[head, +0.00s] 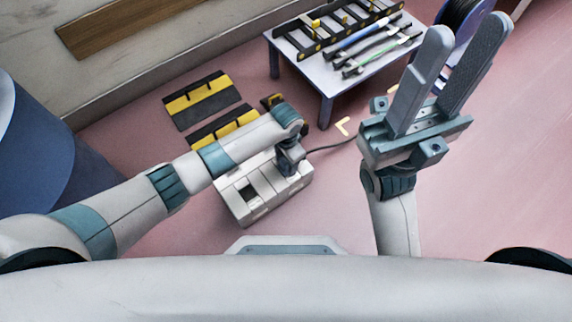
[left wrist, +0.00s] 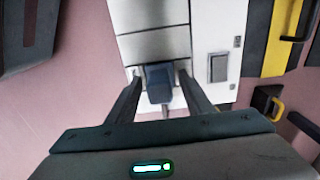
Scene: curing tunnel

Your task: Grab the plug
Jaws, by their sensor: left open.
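The dark blue plug (left wrist: 158,84) shows in the left wrist view, at the white box (left wrist: 150,15). My left gripper (left wrist: 160,76) is open, with one dark finger on each side of the plug and a small gap on both sides. In the head view the left gripper (head: 291,158) points down at the far right end of the white box (head: 242,207) and hides the plug. A dark cable (head: 332,147) runs right from there. My right gripper (head: 466,50) is raised at the right, open and empty, its fingers pointing up and away.
A small table (head: 330,77) with a black rack (head: 335,30) and several tools stands behind. Black-and-yellow panels (head: 203,101) lie on the floor behind the box. A blue drum (head: 35,150) is at the left. The pink floor (head: 500,190) is clear at the right.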

